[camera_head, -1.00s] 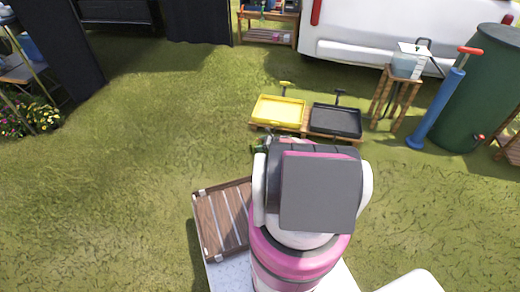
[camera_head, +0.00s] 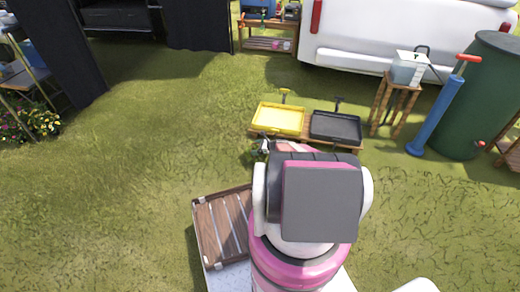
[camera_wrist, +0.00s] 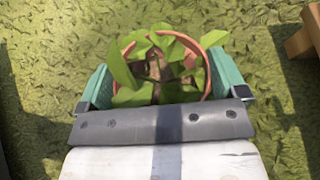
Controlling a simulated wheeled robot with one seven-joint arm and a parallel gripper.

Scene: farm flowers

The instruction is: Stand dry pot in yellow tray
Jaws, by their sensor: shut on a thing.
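My gripper (camera_wrist: 165,85) is shut on a terracotta pot (camera_wrist: 206,72) with a leafy green plant, its teal fingers on either side of the rim. The pot is held over grass in the wrist view; its lower part is hidden. In the head view my arm hides most of the gripper and pot. The yellow tray (camera_head: 278,119) lies on a low wooden stand just beyond my arm, slightly left. It looks empty and has a small yellow tag behind it. Whether the soil is dry is hard to tell.
A black tray (camera_head: 336,127) sits right of the yellow one on the same stand. A wooden stool (camera_head: 396,98) with a clear container, a blue pump (camera_head: 435,118) and a green barrel (camera_head: 478,95) stand to the right. Open grass lies left.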

